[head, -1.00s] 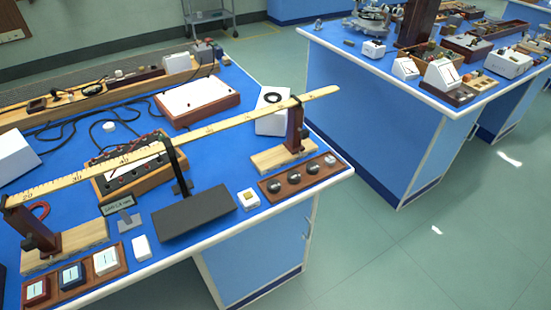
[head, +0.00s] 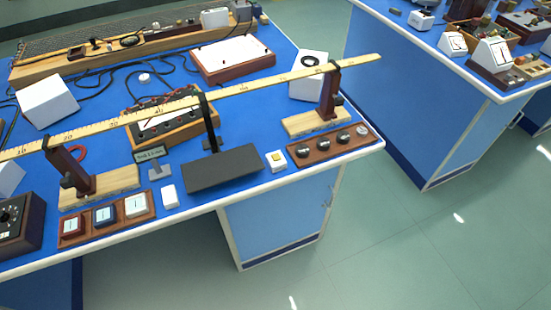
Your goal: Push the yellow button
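A small white block with a yellow top, which looks like the yellow button (head: 277,160), sits on the blue bench top (head: 240,144) near its front edge. It stands between a dark grey slab (head: 222,170) on its left and a brown tray with several dark round knobs (head: 333,146) on its right. Nothing covers it from above in this view. Neither of my grippers is in view.
A long yellow ruler (head: 240,89) spans above the bench on two wooden-footed stands (head: 316,122), behind the button. Three square dials in a wooden tray (head: 106,215) are at the front left. A second blue bench (head: 400,95) stands right across an open floor (head: 390,240).

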